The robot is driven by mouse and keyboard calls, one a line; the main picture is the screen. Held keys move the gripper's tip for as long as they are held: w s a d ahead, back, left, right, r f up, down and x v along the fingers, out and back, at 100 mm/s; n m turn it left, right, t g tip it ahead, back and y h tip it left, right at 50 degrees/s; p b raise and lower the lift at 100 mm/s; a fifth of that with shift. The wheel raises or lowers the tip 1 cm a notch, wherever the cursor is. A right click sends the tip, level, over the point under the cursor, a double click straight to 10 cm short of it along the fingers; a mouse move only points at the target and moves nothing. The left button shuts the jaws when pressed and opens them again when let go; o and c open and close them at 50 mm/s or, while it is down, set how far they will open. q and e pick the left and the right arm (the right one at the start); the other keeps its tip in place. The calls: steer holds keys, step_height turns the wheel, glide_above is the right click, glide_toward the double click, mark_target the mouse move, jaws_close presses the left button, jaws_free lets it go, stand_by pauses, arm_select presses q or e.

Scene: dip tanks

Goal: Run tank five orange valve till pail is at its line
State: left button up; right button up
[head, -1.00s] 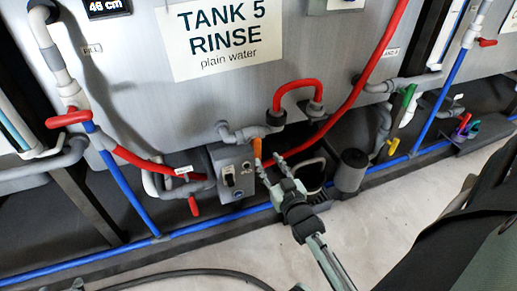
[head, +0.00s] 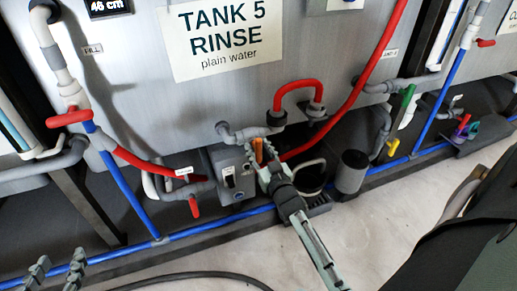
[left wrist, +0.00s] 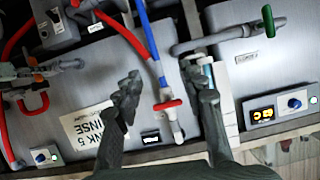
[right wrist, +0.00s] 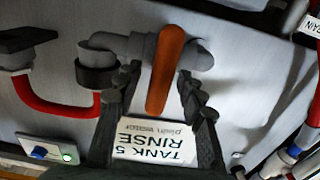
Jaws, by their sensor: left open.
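The orange valve handle (head: 258,150) is on a grey pipe at the lower front of tank five, under the "TANK 5 RINSE" sign (head: 223,38). My right gripper (head: 261,158) is at the handle. In the right wrist view the handle (right wrist: 167,65) lies between the two open fingers, with gaps on both sides. A dark pail (head: 310,176) with a pale handle stands below, partly hidden by my right gripper; its line and water level cannot be made out. My left gripper (head: 58,273) is open and empty at the lower left, also seen in the left wrist view (left wrist: 163,90).
A grey box with a switch (head: 232,175) sits just left of the valve. A dark cylinder (head: 351,171) stands right of the pail. Red and blue pipes cross the tank front. A hose (head: 195,273) lies on the open pale floor.

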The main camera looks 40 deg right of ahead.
jaws_close()
arm_select(q)
steer(key=shift+a+f, duration=0.1)
steer(key=shift+f, duration=0.05)
arm_select(e)
steer(key=shift+n, duration=0.3)
steer(key=n, duration=0.2)
steer(key=shift+a+n+p, duration=0.15)
steer(key=shift+n+p, duration=0.15)
steer(key=shift+p, duration=0.05)
steer(key=shift+a+n, duration=0.1)
steer(key=shift+n, duration=0.9)
arm_select(q)
steer(key=shift+s+a+f+g+y, duration=0.3)
steer(key=shift+s+a+f+g, duration=0.15)
steer(key=shift+a+f, duration=0.25)
steer(key=shift+s+a+f+g+y, duration=0.35)
steer(key=shift+a+f+g, duration=0.2)
steer(key=shift+f, duration=0.2)
arm_select(e)
steer(key=shift+f+n, duration=0.15)
steer(key=shift+n, duration=0.75)
jaws_free()
